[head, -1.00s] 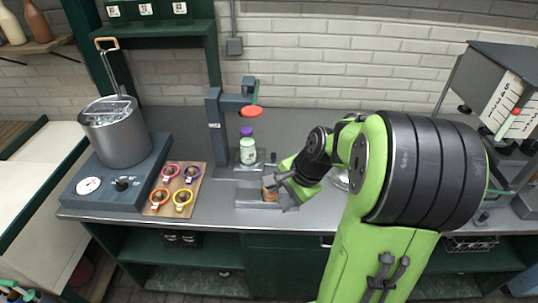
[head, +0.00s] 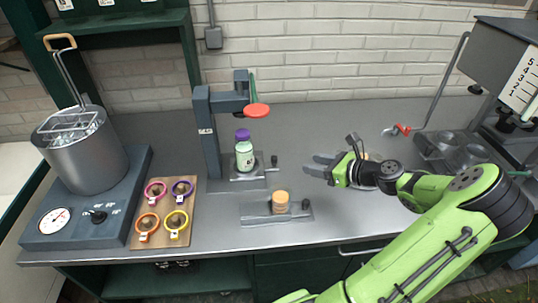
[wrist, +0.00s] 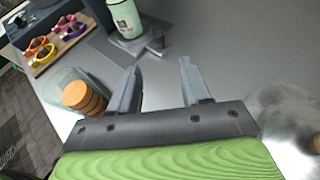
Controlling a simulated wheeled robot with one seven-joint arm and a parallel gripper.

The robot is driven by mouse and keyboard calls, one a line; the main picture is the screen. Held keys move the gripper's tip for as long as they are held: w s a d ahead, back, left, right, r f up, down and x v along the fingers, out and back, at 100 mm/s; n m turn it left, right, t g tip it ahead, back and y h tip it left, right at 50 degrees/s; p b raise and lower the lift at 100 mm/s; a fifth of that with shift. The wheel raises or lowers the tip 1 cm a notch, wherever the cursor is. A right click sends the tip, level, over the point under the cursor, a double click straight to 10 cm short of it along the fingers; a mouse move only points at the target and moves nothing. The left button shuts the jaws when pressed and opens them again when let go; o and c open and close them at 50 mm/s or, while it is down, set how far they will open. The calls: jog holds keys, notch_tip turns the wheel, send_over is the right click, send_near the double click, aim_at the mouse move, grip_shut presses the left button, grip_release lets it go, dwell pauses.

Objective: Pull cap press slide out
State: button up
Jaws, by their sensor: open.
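The cap press (head: 207,135) is a dark grey post with an arm holding a red round pad (head: 257,111). At its foot is a flat grey slide plate (head: 248,184) with a small dark knob (head: 274,161) at its right. A pale green bottle (head: 244,158) with a purple cap stands on the plate, below the pad. In the wrist view the bottle (wrist: 126,18) is cut off at the top, with the knob (wrist: 157,41) beside it. My gripper (head: 312,165) is open and empty, right of the knob and apart from it. Its fingers (wrist: 160,75) point toward the press side.
A board (head: 189,213) with several coloured rings and a steel pot (head: 82,150) are at left. Counter between the holder and my gripper is clear.

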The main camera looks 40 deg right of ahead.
aim_at(276, 158)
jog(key=b+x, duration=0.3)
jog(key=x, duration=1.1)
jog(key=shift+w+a+f, duration=0.25)
jog(key=shift+w, duration=0.05)
grip_shut()
